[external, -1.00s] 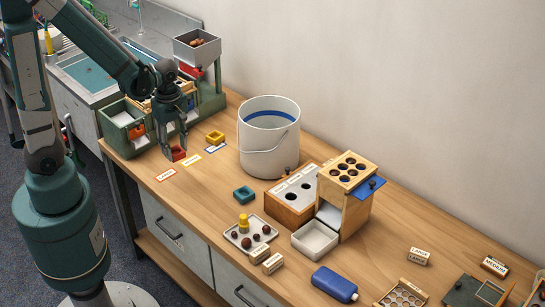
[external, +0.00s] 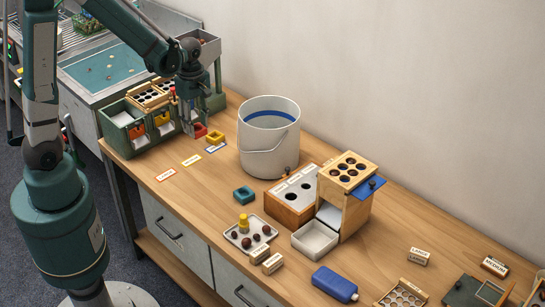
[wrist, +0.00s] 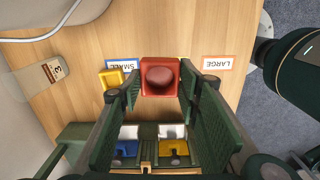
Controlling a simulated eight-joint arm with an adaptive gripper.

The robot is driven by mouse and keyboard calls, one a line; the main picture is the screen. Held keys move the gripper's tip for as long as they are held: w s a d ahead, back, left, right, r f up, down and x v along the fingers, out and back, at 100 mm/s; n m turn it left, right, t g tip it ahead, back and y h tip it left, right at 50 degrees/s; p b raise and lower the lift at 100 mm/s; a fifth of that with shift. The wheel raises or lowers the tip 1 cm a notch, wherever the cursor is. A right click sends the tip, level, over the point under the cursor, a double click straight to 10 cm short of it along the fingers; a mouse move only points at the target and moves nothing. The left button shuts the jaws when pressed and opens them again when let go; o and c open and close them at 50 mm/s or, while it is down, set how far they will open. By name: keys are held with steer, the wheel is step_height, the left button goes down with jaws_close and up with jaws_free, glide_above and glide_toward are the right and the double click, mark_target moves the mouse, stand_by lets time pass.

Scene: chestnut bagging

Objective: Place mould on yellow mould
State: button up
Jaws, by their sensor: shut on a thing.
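My gripper (external: 193,126) is shut on the red mould (wrist: 160,77), which shows between its fingers in the wrist view. A round brown shape shows in the mould's middle; I cannot tell whether it is a chestnut or the cavity. The red mould also shows in the external view (external: 200,130) and appears raised off the table. The yellow mould (external: 215,137) sits on the table by the blue-edged label, just right of the red one. In the wrist view the yellow mould (wrist: 112,79) lies left of the red one, apart from it and partly behind a finger.
A green rack (external: 135,130) with coloured parts stands left of my gripper. A white bucket (external: 268,150) stands to the right. Red-edged (external: 166,174), yellow-edged (external: 191,160) and blue-edged (external: 216,148) labels lie in front. A teal mould (external: 244,194) sits nearer, with clear table around it.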

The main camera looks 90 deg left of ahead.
steer(key=r+p, duration=0.1)
steer(key=p, duration=0.1)
glide_above(215, 135)
steer(key=shift+a+n, duration=0.15)
steer(key=shift+n, duration=0.15)
steer(key=shift+f, duration=0.1)
steer(key=shift+f+b, duration=0.85)
steer(key=shift+f, duration=2.2)
steer(key=shift+f, duration=0.1)
steer(key=shift+f+b, duration=0.4)
steer(key=shift+f, duration=1.35)
steer(key=shift+f, duration=0.1)
steer(key=o, duration=0.9)
